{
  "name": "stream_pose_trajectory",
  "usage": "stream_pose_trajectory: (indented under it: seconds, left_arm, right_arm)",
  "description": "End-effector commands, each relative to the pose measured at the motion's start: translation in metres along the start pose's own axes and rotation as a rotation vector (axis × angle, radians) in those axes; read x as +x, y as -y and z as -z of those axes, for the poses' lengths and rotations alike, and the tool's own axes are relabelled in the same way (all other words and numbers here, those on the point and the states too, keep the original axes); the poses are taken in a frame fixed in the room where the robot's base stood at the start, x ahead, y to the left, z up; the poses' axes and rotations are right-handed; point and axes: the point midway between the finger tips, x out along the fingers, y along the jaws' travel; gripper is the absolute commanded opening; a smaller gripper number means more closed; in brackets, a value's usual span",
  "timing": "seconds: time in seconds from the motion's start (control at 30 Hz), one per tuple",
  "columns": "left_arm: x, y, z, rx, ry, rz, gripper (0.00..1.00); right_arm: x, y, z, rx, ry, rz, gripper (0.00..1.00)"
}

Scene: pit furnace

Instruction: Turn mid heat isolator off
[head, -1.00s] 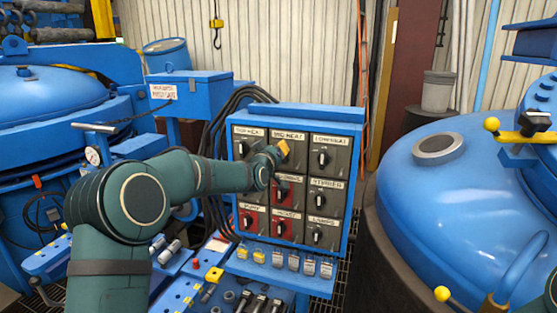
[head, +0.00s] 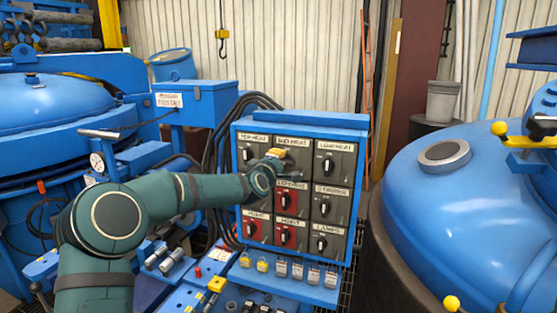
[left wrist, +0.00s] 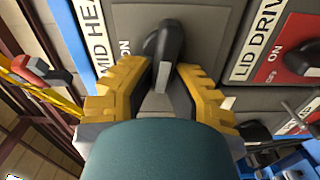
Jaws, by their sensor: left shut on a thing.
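The blue control panel (head: 291,113) carries rows of labelled isolators. The mid heat isolator (head: 303,158) is in the top row, middle column. In the head view its knob is hidden behind my left gripper (head: 277,154). In the left wrist view the dark mid heat knob (left wrist: 164,48) stands between the yellow fingers of my left gripper (left wrist: 166,80), beside an ON mark. The fingers are shut on the knob. My right gripper is in neither view.
Top heat (head: 248,152) and low heat (head: 328,164) knobs flank it; the red lid drive isolator (head: 291,198) is just below. Padlocks (head: 281,269) hang under the panel. A large blue vessel (head: 440,210) stands to the right.

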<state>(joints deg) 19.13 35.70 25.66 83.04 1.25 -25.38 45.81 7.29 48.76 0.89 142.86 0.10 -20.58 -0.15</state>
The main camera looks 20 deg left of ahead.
Motion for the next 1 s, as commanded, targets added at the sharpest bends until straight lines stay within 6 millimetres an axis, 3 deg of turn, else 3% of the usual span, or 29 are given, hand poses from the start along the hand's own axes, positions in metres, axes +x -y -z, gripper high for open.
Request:
stream_pose_trajectory:
  seconds: [0.33,0.87,0.9,0.97,1.0]
  left_arm:
    - [0.0002,0.0005,0.0006,-0.139,-0.002,-0.005,0.00]
    - [0.0002,0.0009,0.0006,-0.163,-0.002,-0.005,0.00]
    - [0.0002,0.0009,0.0005,-0.163,-0.002,-0.005,0.20]
    - [0.0001,0.0010,0.0003,-0.163,-0.002,-0.005,0.41]
    - [0.0001,0.0013,0.0002,-0.163,-0.002,-0.004,0.46]
  right_arm:
    - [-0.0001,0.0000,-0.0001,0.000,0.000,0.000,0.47]
    - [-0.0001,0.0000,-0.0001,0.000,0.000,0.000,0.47]
    - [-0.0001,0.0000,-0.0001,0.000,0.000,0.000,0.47]
    - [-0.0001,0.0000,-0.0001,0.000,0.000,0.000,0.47]
    - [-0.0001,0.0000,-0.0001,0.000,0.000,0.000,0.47]
